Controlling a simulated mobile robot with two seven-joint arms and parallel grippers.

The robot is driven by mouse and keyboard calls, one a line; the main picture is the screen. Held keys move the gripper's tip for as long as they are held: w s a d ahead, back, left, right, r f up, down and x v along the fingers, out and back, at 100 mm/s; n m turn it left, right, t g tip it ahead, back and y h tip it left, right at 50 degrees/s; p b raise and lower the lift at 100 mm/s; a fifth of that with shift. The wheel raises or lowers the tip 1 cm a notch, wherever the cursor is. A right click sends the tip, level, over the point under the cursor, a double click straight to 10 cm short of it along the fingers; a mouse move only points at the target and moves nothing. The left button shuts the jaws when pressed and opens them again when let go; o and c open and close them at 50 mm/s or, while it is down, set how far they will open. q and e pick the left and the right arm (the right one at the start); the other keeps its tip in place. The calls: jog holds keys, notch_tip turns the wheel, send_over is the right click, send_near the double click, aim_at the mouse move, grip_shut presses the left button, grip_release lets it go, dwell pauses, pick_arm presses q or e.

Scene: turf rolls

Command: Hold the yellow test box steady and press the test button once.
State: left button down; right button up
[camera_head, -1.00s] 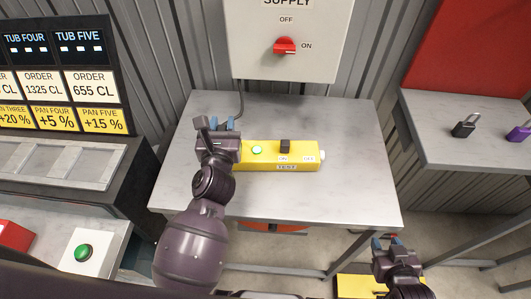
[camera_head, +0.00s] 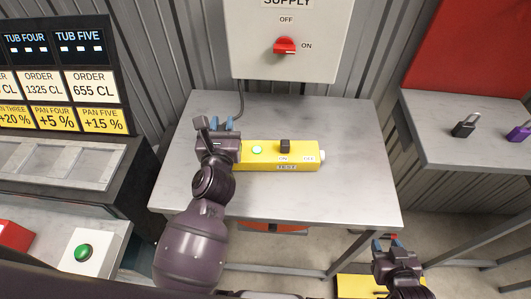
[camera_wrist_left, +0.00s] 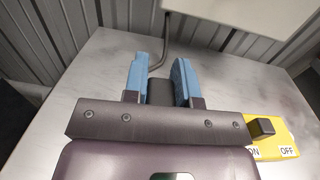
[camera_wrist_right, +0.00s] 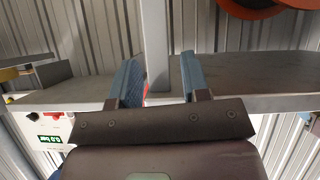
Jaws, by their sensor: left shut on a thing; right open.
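The yellow test box (camera_head: 270,158) lies on the grey metal table. A green lamp (camera_head: 257,150), a dark switch (camera_head: 285,146) with ON and OFF labels, and a TEST label show on it. A white round button (camera_head: 322,155) sticks out of its right end. My left gripper (camera_head: 222,124) is at the box's left end, shut on a dark part (camera_wrist_left: 160,92) of it; the left wrist view shows this between the blue fingers. My arm hides that end in the head view. My right gripper (camera_head: 388,243) is open and empty, beyond the table's front right edge, apart from the box.
The table (camera_head: 350,190) is bare right of the box. A supply cabinet (camera_head: 315,50) with a red switch (camera_head: 285,46) hangs behind, with a cable down to the table. A side shelf (camera_head: 450,155) holds padlocks at right. A console with a green button (camera_head: 83,251) stands at left.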

jog(key=shift+w+r, duration=0.1)
jog(key=shift+w, duration=0.15)
grip_shut()
jog(key=shift+w+r, duration=0.1)
jog(key=shift+w, duration=0.1)
jog(key=shift+s, duration=0.15)
jog(key=shift+s+f, duration=0.25)
jog(key=shift+s, duration=0.1)
jog(key=shift+w+r, duration=0.25)
jog(key=shift+w, duration=0.25)
